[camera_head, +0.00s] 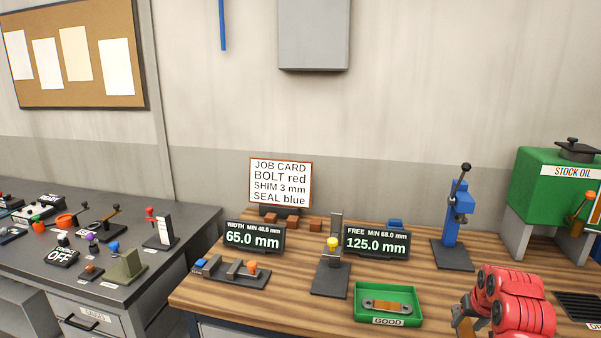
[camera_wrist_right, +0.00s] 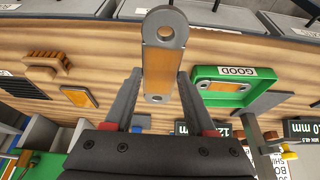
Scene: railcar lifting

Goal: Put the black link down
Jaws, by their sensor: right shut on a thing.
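My right gripper (camera_wrist_right: 159,85) is shut on a link (camera_wrist_right: 163,65) in the right wrist view. The link is grey with round holed ends and a tan-orange middle face; no clearly black link shows. It extends out between the fingers, over the wooden bench. In the head view my red right arm is at the lower right, and the gripper's fingers are mostly hidden. A similar link (camera_head: 388,305) lies in the green GOOD tray (camera_head: 360,315), left of my right arm; that tray also shows in the wrist view (camera_wrist_right: 250,98). My left gripper is out of view.
A blue hand press (camera_head: 457,225) and a green STOCK OIL tank (camera_head: 540,190) stand behind my right arm. A dark grate (camera_head: 580,306) lies at the right. Gauges with displays (camera_head: 377,243) stand left of it all. Bare wood shows between tray and press.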

